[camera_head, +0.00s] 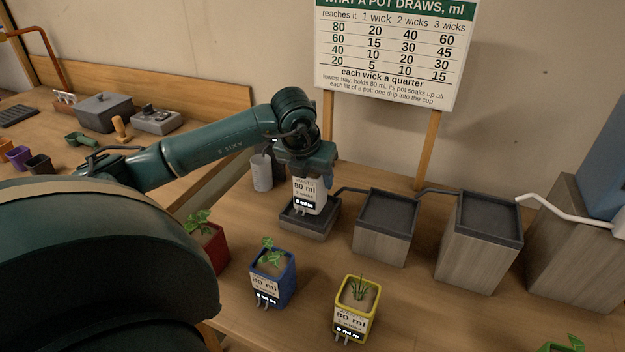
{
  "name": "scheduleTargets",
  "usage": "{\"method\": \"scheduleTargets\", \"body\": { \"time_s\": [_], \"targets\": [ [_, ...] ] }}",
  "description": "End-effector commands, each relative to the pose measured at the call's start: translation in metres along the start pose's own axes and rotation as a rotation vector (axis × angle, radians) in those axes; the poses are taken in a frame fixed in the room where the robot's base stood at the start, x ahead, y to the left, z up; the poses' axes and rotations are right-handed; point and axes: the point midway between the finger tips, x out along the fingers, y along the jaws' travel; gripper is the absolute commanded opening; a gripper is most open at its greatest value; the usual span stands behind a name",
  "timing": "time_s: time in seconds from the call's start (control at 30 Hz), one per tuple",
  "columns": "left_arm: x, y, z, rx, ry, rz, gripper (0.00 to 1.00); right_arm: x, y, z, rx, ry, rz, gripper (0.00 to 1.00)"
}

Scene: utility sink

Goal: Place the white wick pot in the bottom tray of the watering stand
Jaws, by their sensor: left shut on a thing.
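The white wick pot (309,194) is labelled 80 ml and has wicks hanging from its base. My left gripper (306,165) is shut on its upper part from above. The pot is upright over the bottom tray (316,228), the lowest dark tray at the left end of the watering stand. Its wicks reach down to the tray area; I cannot tell whether the pot rests on the tray floor. The middle tray (388,211) and the higher tray (489,219) stand to the right, empty of pots. My right gripper is not in view.
A red pot (212,247), a blue pot (272,277) and a yellow pot (355,308) with plants stand in front of the stand. A grey cup (261,172) is behind the bottom tray. A chart sign (392,50) stands behind on wooden posts.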

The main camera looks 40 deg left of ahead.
Motion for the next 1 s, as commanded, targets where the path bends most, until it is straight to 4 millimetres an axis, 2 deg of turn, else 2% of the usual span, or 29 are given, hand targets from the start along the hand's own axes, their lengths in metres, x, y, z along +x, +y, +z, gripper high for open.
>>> {"method": "scheduleTargets", "body": {
  "time_s": [0.1, 0.4, 0.43, 0.5, 0.7, 1.0],
  "targets": [
    [0.0135, 0.0001, -0.0062, 0.0, 0.002, 0.001, 0.26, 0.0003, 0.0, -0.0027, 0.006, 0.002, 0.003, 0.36],
    [0.0168, -0.0001, -0.007, 0.0, -0.001, 0.0, 0.26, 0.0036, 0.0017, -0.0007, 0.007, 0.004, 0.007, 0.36],
    [0.0172, -0.0001, -0.0075, 0.001, 0.001, 0.0, 0.55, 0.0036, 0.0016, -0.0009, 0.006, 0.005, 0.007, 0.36],
    [0.016, -0.0001, -0.007, 0.001, 0.001, 0.0, 0.61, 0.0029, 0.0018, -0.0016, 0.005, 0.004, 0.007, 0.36],
    [0.0158, -0.0001, -0.0069, 0.001, 0.001, 0.0, 0.76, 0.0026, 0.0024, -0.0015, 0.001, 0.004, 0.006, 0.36],
    [0.012, 0.0, -0.0054, 0.001, 0.0, 0.0, 0.76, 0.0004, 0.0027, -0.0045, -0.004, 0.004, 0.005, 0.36]
  ]
}}
